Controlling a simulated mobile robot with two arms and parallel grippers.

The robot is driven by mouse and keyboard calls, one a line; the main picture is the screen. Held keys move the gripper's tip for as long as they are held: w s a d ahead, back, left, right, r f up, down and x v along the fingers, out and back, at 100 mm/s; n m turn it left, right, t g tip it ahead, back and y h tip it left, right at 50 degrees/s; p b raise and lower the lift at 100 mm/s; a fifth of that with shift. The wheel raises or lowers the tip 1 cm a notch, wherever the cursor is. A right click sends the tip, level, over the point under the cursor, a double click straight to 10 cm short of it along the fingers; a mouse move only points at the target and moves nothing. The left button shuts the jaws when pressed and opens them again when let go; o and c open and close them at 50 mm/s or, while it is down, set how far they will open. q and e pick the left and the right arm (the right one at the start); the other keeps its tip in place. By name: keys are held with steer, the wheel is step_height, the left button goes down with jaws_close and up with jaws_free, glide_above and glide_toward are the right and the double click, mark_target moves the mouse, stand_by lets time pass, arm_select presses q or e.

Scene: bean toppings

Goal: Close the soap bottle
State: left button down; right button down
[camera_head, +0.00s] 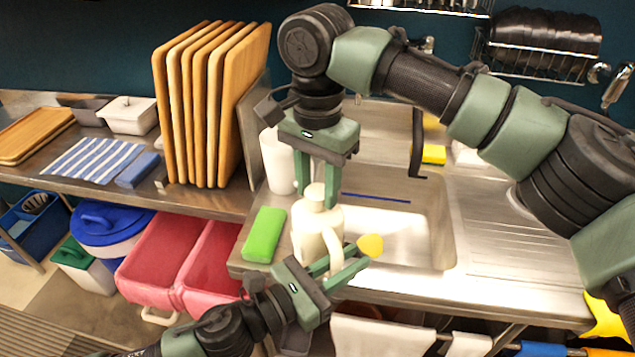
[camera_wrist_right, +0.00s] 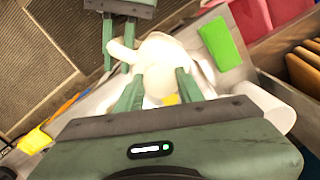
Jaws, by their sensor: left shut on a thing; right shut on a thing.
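The cream soap bottle (camera_head: 305,240) stands upright at the sink's front left edge, with a loop handle on its right side. My right gripper (camera_head: 317,197) comes down from above and is shut on the pale bottle cap (camera_head: 315,194) at the bottle's top. In the right wrist view the cap (camera_wrist_right: 158,82) sits between my right fingers (camera_wrist_right: 158,92). My left gripper (camera_head: 340,268) comes in from the front left and is shut on the soap bottle at its handle (camera_wrist_right: 122,50). Whether the cap touches the neck is hard to tell.
A green sponge (camera_head: 264,234) lies just left of the bottle. A white cylinder (camera_head: 277,160) stands behind it, near several upright wooden boards (camera_head: 205,110). A yellow object (camera_head: 371,245) is beside my left fingertips. The sink basin (camera_head: 400,225) opens to the right.

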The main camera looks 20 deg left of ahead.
steer(key=shift+f, duration=0.4)
steer(key=m, duration=0.9)
steer(key=shift+a, duration=0.1)
steer(key=m, duration=0.4)
steer(key=shift+m, duration=0.3)
steer(key=c, duration=0.9)
jaws_free()
